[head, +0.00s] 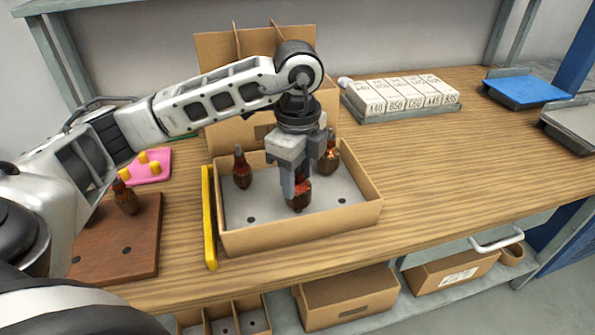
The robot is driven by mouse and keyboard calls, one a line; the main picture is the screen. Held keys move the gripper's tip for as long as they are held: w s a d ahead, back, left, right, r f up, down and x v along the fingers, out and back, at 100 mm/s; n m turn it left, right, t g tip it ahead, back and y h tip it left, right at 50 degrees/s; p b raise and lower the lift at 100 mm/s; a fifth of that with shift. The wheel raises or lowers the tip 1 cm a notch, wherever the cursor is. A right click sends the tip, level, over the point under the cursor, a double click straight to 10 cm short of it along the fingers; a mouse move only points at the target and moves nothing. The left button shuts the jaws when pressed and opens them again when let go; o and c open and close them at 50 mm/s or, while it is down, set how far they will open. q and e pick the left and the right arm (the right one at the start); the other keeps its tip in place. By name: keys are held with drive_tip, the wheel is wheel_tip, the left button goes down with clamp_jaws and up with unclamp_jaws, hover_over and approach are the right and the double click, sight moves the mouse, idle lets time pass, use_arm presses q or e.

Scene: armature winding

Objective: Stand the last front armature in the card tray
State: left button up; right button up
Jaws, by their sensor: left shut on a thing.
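The card tray (298,237) is a shallow cardboard box with a grey floor that has dark holes. One armature (242,168) stands upright at its back left, and another armature (329,158) is at the back right, partly behind my gripper. My left gripper (297,188) points down over the tray's middle and is shut on a dark red and copper armature (299,195). That armature is upright; I cannot tell whether its lower end touches the tray floor. One more armature (126,199) stands on the brown wooden block (120,264) at left. My right gripper is not in view.
A yellow bar (208,218) stands along the tray's left side. A pink mat (152,166) with yellow pieces lies at left. Tall cardboard dividers (225,50) rise behind the tray. Labelled white boxes (405,95) and a blue tray (527,91) stand back right.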

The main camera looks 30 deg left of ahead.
use_arm(q)
drive_tip(key=shift+f, duration=0.45)
drive_tip(key=o, duration=1.2)
